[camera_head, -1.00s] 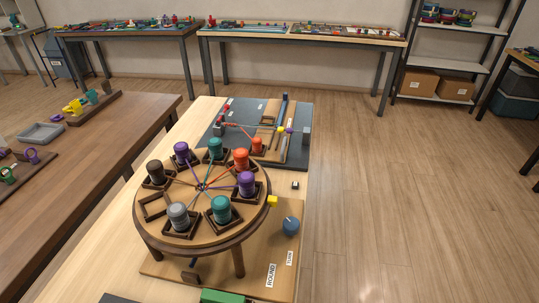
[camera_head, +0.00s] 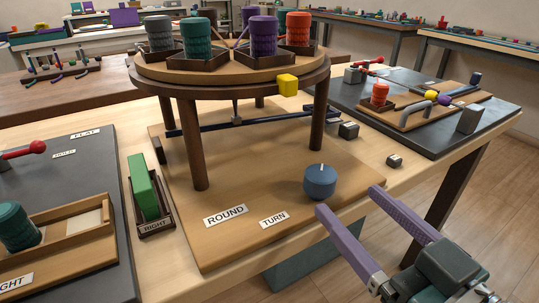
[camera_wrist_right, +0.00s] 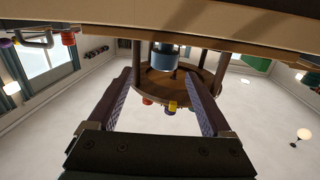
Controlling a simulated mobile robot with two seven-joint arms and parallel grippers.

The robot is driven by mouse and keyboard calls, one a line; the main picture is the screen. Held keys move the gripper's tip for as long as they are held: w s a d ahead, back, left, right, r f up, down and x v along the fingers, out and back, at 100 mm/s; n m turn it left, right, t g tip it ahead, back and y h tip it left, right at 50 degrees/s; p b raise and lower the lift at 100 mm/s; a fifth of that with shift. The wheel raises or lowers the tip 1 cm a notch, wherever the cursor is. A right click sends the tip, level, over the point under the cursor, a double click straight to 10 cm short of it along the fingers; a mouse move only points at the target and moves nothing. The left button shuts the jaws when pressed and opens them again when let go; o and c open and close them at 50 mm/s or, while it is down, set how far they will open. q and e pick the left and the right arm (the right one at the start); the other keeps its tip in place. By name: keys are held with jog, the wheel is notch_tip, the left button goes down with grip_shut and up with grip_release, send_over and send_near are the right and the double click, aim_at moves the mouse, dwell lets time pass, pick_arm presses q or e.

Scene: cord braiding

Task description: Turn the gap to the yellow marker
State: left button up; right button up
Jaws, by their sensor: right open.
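No empty holder shows clearly now. The yellow marker (camera_head: 287,85) is at the rim, below the purple and orange spools. The blue knob (camera_head: 319,182) stands on the base board by the TURN label. My right gripper (camera_head: 348,200) is open and empty, its fingers pointing toward the knob, apart from it. The knob also shows between the fingers in the right wrist view (camera_wrist_right: 168,58).
A dark board with a teal spool (camera_head: 18,226) is at left. A dark board with a red spool (camera_head: 379,94) is at right. A small dark block (camera_head: 394,160) lies near the table edge.

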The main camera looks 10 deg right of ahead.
aim_at(309, 167)
jog(key=shift+w+a+f, duration=0.1)
jog(key=shift+a+f, duration=0.1)
jog(key=shift+f, duration=0.15)
jog(key=b+x, duration=0.1)
jog(key=x, duration=0.3)
jog(key=b+x, duration=0.1)
jog(key=x, duration=0.4)
jog(key=shift+a+r, duration=0.25)
jog(key=shift+w+a, duration=0.1)
jog(key=shift+w, duration=0.4)
jog(key=c, duration=0.3)
jog(key=shift+y, duration=0.3)
grip_shut()
